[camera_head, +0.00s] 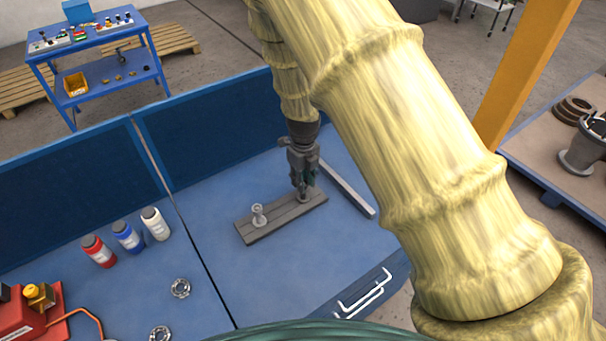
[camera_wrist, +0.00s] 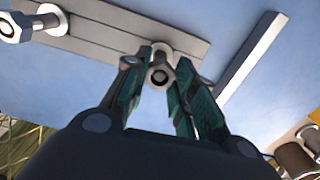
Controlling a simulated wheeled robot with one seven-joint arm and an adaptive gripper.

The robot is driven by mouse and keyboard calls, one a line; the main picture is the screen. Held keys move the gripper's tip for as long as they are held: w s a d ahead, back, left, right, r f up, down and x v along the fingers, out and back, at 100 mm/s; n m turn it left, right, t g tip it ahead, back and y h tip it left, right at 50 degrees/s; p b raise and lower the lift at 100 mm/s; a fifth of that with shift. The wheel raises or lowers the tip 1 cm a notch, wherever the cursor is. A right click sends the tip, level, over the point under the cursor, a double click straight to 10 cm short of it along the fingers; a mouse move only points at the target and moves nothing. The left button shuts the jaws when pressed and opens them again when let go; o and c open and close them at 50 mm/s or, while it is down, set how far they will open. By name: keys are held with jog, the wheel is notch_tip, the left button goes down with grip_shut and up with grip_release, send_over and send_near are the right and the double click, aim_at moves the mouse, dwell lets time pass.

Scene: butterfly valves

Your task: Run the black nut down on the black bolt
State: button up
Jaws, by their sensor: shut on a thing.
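My gripper (camera_head: 303,183) points down at the right end of a grey grooved plate (camera_head: 279,222) on the blue bench. In the wrist view, its green-padded fingers (camera_wrist: 161,80) are closed on both sides of a nut (camera_wrist: 167,86). The round end of the black bolt (camera_wrist: 158,74) shows in the middle of the nut, so the nut is around the bolt. The nut and bolt look grey in this light. The fingers hide the nut's sides, and how far down it sits cannot be told. A paler bolt with a nut (camera_head: 259,214) stands upright at the plate's left end.
A grey bar (camera_head: 347,189) lies to the right of the plate. Red, blue and white bottles (camera_head: 127,236) stand to the left, with metal rings (camera_head: 180,288) in front. A blue panel (camera_head: 205,130) edges the bench's back. The bench in front of the plate is clear.

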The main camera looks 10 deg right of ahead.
jog(key=shift+r+m+p, duration=0.25)
jog(key=shift+m+p, duration=0.15)
jog(key=shift+m, duration=0.3)
jog(key=shift+f+m, duration=0.25)
jog(key=shift+m, duration=1.35)
jog(key=o, duration=0.8)
